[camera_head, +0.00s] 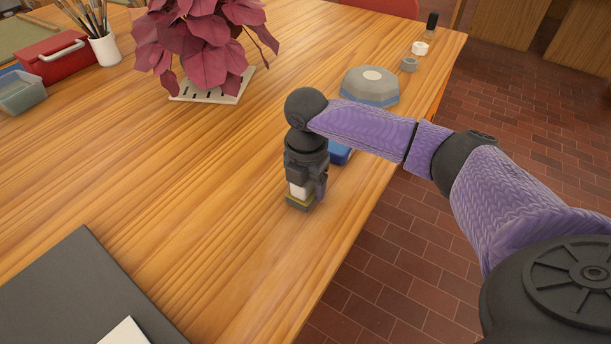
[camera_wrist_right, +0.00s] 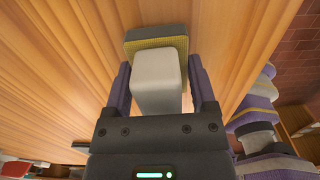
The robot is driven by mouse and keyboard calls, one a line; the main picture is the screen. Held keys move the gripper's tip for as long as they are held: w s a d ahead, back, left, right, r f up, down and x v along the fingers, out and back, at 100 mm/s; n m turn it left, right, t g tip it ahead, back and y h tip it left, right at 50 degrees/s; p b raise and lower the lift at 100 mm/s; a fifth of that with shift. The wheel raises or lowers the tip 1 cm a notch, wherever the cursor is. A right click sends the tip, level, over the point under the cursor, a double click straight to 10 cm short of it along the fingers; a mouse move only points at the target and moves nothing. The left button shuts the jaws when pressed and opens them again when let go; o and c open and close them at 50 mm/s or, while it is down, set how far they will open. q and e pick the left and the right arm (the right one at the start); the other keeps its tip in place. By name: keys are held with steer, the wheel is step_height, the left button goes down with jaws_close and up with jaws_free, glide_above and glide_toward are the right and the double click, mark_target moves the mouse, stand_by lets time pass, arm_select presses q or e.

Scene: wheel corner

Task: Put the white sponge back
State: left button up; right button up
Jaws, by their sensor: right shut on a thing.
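The white sponge (camera_wrist_right: 158,82) is a pale block between the fingers of my right gripper (camera_head: 306,190), which is shut on it. In the head view the white sponge (camera_head: 299,189) shows only in part, below the gripper's dark body. A yellow and dark grey-green block (camera_head: 299,203) is right under the white sponge, close to the table surface. This block also shows beyond the fingertips in the right wrist view (camera_wrist_right: 158,36). I cannot tell whether the two blocks touch. My left gripper is not in view.
A blue object (camera_head: 340,153) lies behind my right gripper, partly hidden. A grey octagonal box (camera_head: 370,88) is farther back. A plant (camera_head: 205,45) stands on a white tray. A dark grey panel (camera_head: 75,290) lies front left. The wooden table's middle is clear; its edge is right.

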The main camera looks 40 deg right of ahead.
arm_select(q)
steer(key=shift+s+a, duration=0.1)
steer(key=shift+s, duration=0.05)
arm_select(e)
steer(key=shift+f, duration=0.15)
steer(key=o, duration=1)
steer(key=shift+f+b, duration=0.3)
steer(key=shift+b, duration=0.4)
steer(key=r+p, duration=0.2)
steer(key=r, duration=0.1)
steer(key=r+p, duration=0.2)
steer(key=r, duration=0.2)
steer(key=r+p, duration=0.2)
steer(key=r, duration=0.1)
steer(key=shift+a+r, duration=0.15)
steer(key=shift+a, duration=0.1)
steer(key=shift+r, duration=0.2)
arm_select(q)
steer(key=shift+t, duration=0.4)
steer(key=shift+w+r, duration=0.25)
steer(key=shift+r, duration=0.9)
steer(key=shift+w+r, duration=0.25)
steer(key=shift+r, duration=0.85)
